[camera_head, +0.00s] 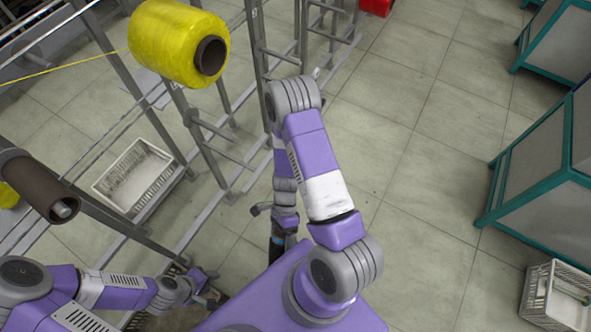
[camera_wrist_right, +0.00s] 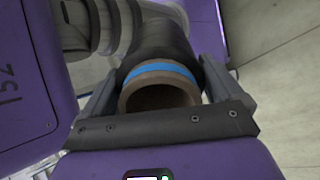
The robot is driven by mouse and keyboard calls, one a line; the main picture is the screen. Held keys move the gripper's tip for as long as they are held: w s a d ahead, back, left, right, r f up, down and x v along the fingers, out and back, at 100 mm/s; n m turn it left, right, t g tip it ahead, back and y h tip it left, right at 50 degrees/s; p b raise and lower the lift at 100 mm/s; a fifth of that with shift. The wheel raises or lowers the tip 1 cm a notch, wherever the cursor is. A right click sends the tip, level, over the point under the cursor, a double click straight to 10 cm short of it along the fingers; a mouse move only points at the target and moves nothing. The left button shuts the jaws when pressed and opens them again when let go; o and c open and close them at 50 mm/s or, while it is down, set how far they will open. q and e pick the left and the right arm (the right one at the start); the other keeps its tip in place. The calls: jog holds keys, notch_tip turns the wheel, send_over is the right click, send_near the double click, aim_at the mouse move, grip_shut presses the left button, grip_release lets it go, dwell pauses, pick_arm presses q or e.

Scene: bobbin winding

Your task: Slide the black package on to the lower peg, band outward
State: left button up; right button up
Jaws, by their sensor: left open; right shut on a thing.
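The black package (camera_wrist_right: 158,48) is in the right wrist view, with a blue band (camera_wrist_right: 160,70) around its near end and a brown hollow core (camera_wrist_right: 160,97) facing the camera. My right gripper (camera_wrist_right: 159,88) is shut on it, one finger on each side. In the head view the right arm reaches up, then down beside the frame, and hides most of that gripper and package. My left gripper (camera_head: 204,288) is open and empty, low at the left. I cannot tell which part is the lower peg.
A yellow package (camera_head: 165,42) sits on the metal rack at top. A brown tube (camera_head: 37,182) is on a peg at left. A white basket (camera_head: 133,177) stands on the floor behind the rack. Teal-framed carts (camera_head: 545,170) and another basket (camera_head: 555,296) are at right; open floor lies between.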

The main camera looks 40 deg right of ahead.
jog(key=w+r+m+t+y, duration=0.1)
jog(key=m, duration=0.1)
jog(key=w+r+m+t+y, duration=0.1)
jog(key=m+y, duration=0.1)
jog(key=w+a+r+m+t+y, duration=0.1)
jog(key=m+t+y, duration=0.1)
jog(key=shift+w+r+m, duration=0.1)
jog(key=shift+m, duration=0.2)
jog(key=w+d+r+m+t+h+p, duration=0.1)
jog(key=w+d+r+m+t+h, duration=0.15)
jog(key=w+d+m+t, duration=0.45)
jog(key=w+d+r+m+t+h+p, duration=0.1)
jog(key=w+d+r+m+t+h, duration=0.15)
jog(key=d+m+t, duration=0.85)
jog(key=w+a+n+t+b, duration=0.1)
jog(key=w+a, duration=0.2)
jog(key=w, duration=0.3)
jog(key=shift+w+f+n+h, duration=0.25)
jog(key=shift+n+h, duration=0.05)
jog(key=shift+n, duration=0.1)
jog(key=shift+r, duration=0.1)
